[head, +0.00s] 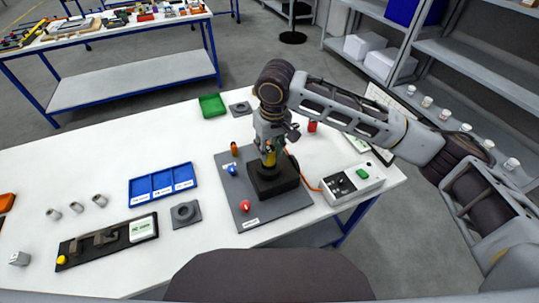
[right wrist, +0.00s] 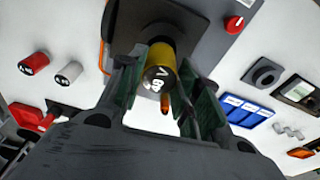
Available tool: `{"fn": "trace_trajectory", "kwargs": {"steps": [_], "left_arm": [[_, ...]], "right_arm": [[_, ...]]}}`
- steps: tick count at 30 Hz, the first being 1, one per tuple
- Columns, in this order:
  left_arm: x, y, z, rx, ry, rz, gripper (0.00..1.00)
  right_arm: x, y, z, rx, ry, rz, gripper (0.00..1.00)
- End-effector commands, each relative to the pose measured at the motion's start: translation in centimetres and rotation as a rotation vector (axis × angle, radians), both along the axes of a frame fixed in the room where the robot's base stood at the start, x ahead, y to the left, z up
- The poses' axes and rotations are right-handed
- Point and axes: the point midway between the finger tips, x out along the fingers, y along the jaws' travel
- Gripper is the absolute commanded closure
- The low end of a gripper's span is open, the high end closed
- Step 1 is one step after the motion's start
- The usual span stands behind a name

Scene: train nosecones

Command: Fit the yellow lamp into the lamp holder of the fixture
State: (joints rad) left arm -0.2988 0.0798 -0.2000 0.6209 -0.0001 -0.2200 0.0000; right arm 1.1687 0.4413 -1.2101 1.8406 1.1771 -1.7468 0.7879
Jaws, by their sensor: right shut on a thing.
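The yellow lamp (head: 268,158) is upright between the fingers of my right gripper (head: 269,147), over the black block of the fixture (head: 273,183). In the right wrist view the yellow lamp (right wrist: 160,62) shows its marked end toward the camera, with both fingers of the right gripper (right wrist: 157,82) beside it. Its far end meets or overlaps the dark holder (right wrist: 150,18); I cannot tell how deep it sits, as the lamp and fingers hide the opening. My left gripper is not in view.
The fixture's grey plate (head: 220,160) carries a red knob (head: 245,206) and a blue knob (head: 232,169). A control box (head: 353,184) with a cable stands right. A blue tray (head: 163,184), a grey ring part (head: 186,213) and a black rack (head: 105,240) lie left. A red cylinder (head: 312,126) stands behind.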

Motion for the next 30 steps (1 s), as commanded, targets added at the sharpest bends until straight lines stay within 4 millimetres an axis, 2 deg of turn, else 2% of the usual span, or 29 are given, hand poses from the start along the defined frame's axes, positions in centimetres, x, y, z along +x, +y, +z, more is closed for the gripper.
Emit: {"fn": "trace_trajectory", "kwargs": {"steps": [13, 27, 28, 30], "left_arm": [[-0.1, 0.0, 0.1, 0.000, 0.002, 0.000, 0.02], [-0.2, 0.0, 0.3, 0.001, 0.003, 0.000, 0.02], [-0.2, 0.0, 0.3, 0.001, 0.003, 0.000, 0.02], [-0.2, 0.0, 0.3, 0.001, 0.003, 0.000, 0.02]], "right_arm": [[0.0, 0.0, -3.5, 0.000, 0.001, 0.000, 0.92], [0.0, 0.0, -3.9, 0.000, 0.000, 0.000, 0.92], [0.0, 0.0, -3.9, -0.001, 0.000, 0.000, 0.62], [0.0, 0.0, -3.9, 0.000, 0.000, 0.000, 0.53]]}}
